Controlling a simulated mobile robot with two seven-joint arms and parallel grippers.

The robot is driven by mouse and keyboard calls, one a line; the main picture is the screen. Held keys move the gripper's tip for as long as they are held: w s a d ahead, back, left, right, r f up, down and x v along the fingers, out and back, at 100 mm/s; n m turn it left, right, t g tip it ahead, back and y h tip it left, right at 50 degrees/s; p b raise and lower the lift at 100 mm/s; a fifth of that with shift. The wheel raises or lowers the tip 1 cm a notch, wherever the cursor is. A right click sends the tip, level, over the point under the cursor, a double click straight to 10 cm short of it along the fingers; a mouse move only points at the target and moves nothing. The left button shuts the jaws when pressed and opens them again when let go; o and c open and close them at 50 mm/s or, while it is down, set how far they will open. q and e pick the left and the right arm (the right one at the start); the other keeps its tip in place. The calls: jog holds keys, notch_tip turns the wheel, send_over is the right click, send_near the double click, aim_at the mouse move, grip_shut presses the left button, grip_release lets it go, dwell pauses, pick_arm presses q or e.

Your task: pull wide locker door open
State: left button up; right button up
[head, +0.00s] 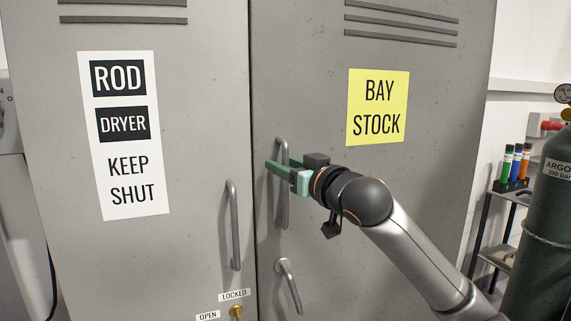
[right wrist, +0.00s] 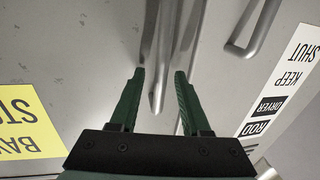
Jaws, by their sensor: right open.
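The grey locker has two tall doors, both flush and closed. The right door (head: 330,230) carries a yellow BAY STOCK sign (head: 378,106) and a vertical bar handle (head: 282,212). My right gripper (head: 279,171) is open at the upper half of this handle. In the right wrist view, the bar (right wrist: 160,60) runs between the two green fingers (right wrist: 160,73); I cannot tell whether either touches it. A lever handle (head: 289,287) sits below the bar, pointing down and slightly right. My left gripper is not in view.
The left door (head: 200,90) has a ROD DRYER KEEP SHUT sign (head: 125,135), its own bar handle (head: 234,225) and a brass knob (head: 236,312) by LOCKED and OPEN labels. At right stand a gas cylinder (head: 545,220) and a small rack (head: 487,225).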

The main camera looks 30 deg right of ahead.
grip_shut()
dwell(1.4)
